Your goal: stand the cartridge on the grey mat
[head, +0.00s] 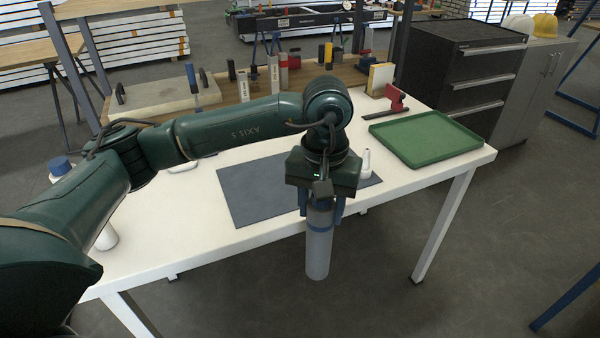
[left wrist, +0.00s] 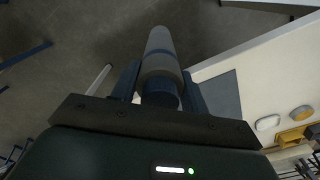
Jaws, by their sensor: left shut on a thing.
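My left gripper (head: 322,207) is shut on the cartridge (head: 318,252), a grey cylinder with a blue band. The cartridge hangs roughly upright below the fingers, in front of the table's near edge, with floor behind its lower end. In the left wrist view the cartridge (left wrist: 160,48) extends out from between the fingers, with a dark blue end nearest the palm. The grey mat (head: 255,190) lies flat on the white table behind the gripper, partly hidden by it; it also shows in the left wrist view (left wrist: 224,98), right of the cartridge. My right gripper is not in view.
A small white bottle (head: 366,164) stands by the mat's right end. A green tray (head: 425,140) lies at the table's right, with a red tool (head: 395,100) behind it. A white cylinder (head: 106,238) stands at left, partly behind my arm. The mat's left part is clear.

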